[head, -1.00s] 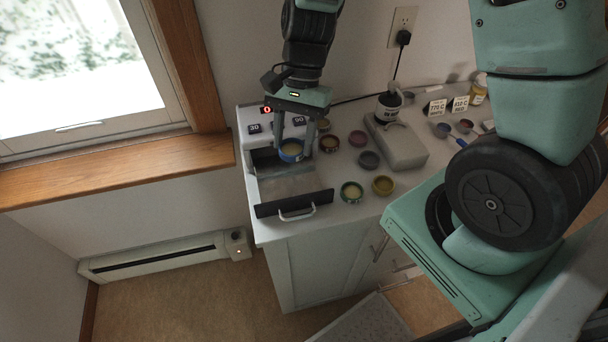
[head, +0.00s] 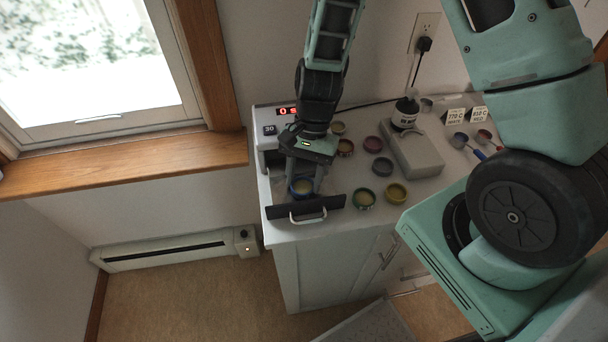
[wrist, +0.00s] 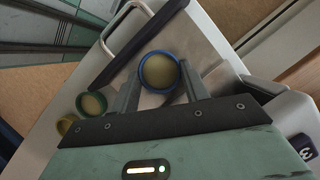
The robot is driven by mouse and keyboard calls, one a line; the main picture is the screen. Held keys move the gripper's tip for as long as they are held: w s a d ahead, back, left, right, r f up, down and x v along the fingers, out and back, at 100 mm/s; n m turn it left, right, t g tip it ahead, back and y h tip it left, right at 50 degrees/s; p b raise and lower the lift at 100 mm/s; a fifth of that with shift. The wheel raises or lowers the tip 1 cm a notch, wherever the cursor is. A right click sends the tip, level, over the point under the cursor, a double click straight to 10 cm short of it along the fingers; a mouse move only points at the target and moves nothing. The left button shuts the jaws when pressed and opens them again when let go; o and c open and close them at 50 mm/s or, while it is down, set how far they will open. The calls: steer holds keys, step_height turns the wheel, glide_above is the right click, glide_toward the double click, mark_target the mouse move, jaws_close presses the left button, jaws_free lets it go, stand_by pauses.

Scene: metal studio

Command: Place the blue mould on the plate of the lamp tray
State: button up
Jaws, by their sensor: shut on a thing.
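The blue mould (head: 301,188), a small round cup with pale tan filling, is between the fingers of my gripper (head: 303,184). In the wrist view the mould (wrist: 160,72) sits upright between both fingertips (wrist: 160,84). The gripper is shut on it. The lamp tray is pulled out like a drawer, with a dark front panel (head: 330,203) and a pale handle. Its grey metal plate (wrist: 196,45) lies under the mould in the wrist view. My gripper hides most of the plate in the head view. I cannot tell whether the mould touches the plate.
The white lamp housing (head: 262,140) with a red display stands behind the tray. Several other moulds, such as a green one (head: 364,198) and a yellow one (head: 396,194), stand right of it. A grey scale (head: 412,152) with a jar is farther right.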

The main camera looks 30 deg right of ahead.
steer(key=shift+f, duration=0.2)
steer(key=o, duration=1)
steer(key=shift+c, duration=0.2)
steer(key=v, duration=1.2)
steer(key=s+a+r+n+t+h, duration=0.1)
steer(key=s+a+r+n, duration=0.3)
steer(key=s+n, duration=0.4)
steer(key=s+a+r+n+t+h, duration=0.1)
steer(key=s+a+r+n, duration=0.3)
steer(key=s+n, duration=0.5)
steer(key=shift+a+r+t+h+b, duration=0.25)
steer(key=shift+a+t+h+b, duration=0.25)
steer(key=shift+a, duration=0.75)
steer(key=shift+s, duration=0.1)
